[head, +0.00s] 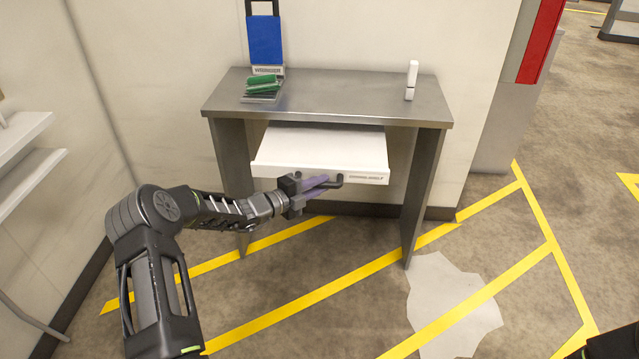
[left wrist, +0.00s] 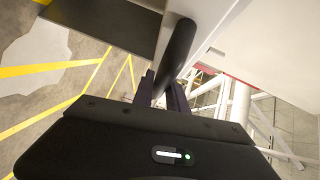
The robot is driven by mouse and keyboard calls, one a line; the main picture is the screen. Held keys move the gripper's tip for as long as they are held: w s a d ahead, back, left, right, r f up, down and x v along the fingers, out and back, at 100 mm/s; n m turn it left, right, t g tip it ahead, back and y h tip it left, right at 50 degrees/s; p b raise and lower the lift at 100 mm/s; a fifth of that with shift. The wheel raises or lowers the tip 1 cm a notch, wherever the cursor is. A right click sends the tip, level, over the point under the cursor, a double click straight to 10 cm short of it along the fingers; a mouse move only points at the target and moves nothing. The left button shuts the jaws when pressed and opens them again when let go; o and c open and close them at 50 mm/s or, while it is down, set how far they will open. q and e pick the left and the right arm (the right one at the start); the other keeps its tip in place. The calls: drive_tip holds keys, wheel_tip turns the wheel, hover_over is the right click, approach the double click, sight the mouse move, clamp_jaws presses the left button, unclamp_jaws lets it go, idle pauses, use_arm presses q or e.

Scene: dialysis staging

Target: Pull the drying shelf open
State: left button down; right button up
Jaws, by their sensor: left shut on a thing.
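The white drying shelf (head: 320,146) sits under the metal table top and sticks out toward me at its front. Its front face carries a printed label and a dark bar handle (head: 338,181). My left gripper (head: 318,186) is shut on the handle at the front of the shelf. In the left wrist view the dark handle (left wrist: 178,50) runs down between the fingers of my left gripper (left wrist: 163,92), and the white shelf front is beside it. The far part of the shelf is hidden under the table top. My right gripper is not in view.
The metal table (head: 345,97) has side panels down to the floor. On it are a blue-backed stand (head: 265,40), green items (head: 262,84) and a white bottle (head: 411,80). A white wall shelf (head: 25,135) is at left. The floor in front is clear, with yellow lines and a pale patch (head: 450,305).

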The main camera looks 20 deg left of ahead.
use_arm(q)
drive_tip(key=c, duration=1.3)
unclamp_jaws()
drive_tip(key=v, duration=0.7)
drive_tip(key=shift+s+a+p, duration=0.2)
drive_tip(key=shift+s+p, duration=0.1)
drive_tip(key=shift+s, duration=0.05)
